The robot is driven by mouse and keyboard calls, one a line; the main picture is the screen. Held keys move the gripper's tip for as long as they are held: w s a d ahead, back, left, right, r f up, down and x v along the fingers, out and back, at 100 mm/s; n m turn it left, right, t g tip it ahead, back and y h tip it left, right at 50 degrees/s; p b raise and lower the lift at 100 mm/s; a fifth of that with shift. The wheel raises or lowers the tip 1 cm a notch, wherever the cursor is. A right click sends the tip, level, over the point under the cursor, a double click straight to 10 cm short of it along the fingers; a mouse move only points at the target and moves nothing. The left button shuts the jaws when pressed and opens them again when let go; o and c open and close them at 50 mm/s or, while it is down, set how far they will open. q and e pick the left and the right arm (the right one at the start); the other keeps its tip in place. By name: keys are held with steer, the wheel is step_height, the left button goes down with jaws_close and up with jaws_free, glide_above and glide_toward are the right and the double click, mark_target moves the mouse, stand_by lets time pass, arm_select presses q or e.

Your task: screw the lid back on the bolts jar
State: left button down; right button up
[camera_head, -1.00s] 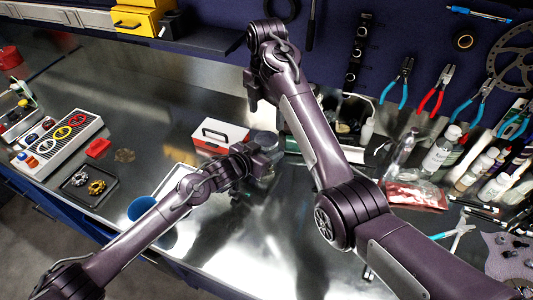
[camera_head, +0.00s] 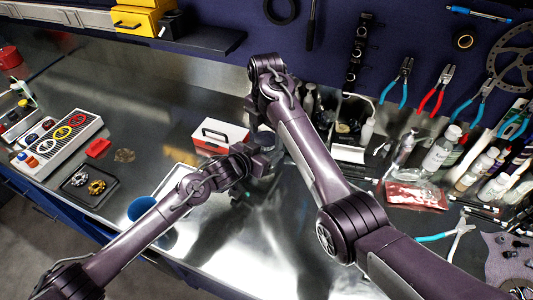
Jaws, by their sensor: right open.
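A greyish, see-through jar (camera_head: 267,140) stands on the bench beside the red and white box, largely hidden by my grippers; I cannot make out its contents or whether a lid is on it. My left gripper (camera_head: 262,163) is low at the jar's near side; its fingers are too dark to tell if they are open or shut. My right gripper (camera_head: 251,108) is open and points down just above and behind the jar. No lid shows clearly in its fingers.
A red and white box (camera_head: 221,136) stands left of the jar. A blue round thing (camera_head: 142,208) lies partly under my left forearm. A black tray (camera_head: 104,196) with gold parts is at left. Bottles (camera_head: 437,155) and a red packet (camera_head: 415,196) crowd the right.

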steer(key=shift+f, duration=0.3)
steer(key=c, duration=1)
steer(key=m, duration=0.6)
steer(key=shift+m, duration=0.3)
steer(key=o, duration=1.1)
